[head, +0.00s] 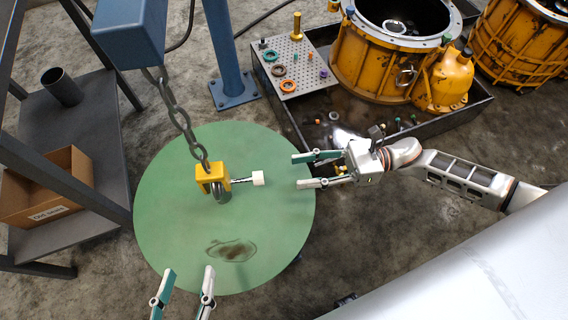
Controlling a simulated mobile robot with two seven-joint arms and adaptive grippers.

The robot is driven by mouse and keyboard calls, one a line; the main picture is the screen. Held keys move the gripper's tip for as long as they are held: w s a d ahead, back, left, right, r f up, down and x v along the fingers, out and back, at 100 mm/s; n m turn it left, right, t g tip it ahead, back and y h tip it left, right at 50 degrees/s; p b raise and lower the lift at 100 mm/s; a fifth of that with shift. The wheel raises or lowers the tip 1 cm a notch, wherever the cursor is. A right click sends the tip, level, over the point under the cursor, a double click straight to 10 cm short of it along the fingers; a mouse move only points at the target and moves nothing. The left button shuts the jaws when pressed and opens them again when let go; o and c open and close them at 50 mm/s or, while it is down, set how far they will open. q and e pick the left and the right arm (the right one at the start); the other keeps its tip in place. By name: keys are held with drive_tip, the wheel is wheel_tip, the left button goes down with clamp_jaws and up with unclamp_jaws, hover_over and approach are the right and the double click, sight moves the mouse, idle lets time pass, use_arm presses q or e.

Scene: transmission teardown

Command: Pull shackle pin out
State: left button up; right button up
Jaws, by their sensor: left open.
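A yellow shackle (210,174) hangs at the end of a grey chain (176,115) above a round green surface. A grey metal ring or bow shows at its lower part. My left gripper (190,272) is open and empty at the bottom edge, below the shackle, fingers pointing up.
The green round table (165,225) has a dark stain near its front. A blue hoist (130,30) and blue post (225,50) stand behind. A black tray (475,105) holds the yellow housing (375,60) and a pegboard (290,65). A cardboard box (70,170) sits on the left shelf.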

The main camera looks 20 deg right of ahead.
drive_tip(key=shift+v, duration=1.5)
